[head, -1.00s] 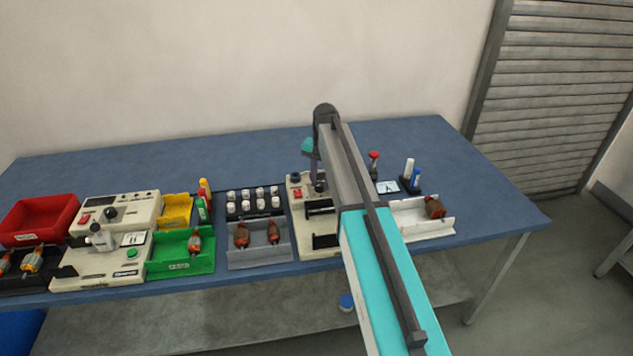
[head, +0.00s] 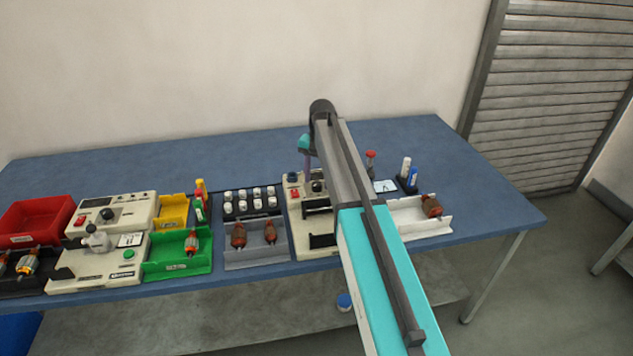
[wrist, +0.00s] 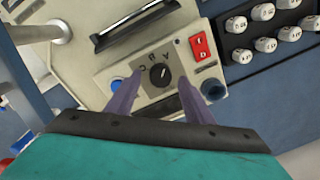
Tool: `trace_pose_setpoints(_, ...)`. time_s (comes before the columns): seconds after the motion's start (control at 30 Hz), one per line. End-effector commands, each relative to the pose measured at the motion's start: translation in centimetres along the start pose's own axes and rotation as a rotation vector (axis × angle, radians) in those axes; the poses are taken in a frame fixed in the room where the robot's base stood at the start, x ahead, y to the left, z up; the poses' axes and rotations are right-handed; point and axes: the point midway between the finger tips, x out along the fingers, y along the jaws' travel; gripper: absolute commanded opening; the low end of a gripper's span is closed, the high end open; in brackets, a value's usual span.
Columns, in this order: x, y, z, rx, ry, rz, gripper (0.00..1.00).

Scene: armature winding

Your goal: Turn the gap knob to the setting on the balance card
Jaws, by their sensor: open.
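In the head view a white card (head: 384,186) lies right of my arm, and another card (head: 130,240) is on the left machine. Neither can be read, and I cannot tell which is the balance card.
A red switch (wrist: 200,45) and a dark blue round button (wrist: 213,89) sit close right of the knob. A rack of white caps (head: 250,203) stands left of the machine. A grey tray (head: 257,256) and a white tray (head: 430,225) hold brown armatures. The back of the table is clear.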

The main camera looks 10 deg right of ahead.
Motion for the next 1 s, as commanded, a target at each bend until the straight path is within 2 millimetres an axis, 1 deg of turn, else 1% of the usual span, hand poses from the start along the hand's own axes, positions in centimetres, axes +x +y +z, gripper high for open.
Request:
trace_pose_setpoints(0.17, -1.9, 0.0, -0.1, 0.000, 0.002, -0.001, 0.47)
trace_pose_setpoints(0.7, -9.5, 0.0, 0.0, 0.000, 0.000, 0.000, 0.47)
trace_pose_setpoints(0.9, -11.6, 0.0, 0.0, 0.001, -0.002, 0.000, 0.47)
trace_pose_setpoints(1.0, -12.2, 0.0, 0.0, 0.001, -0.002, 0.001, 0.47)
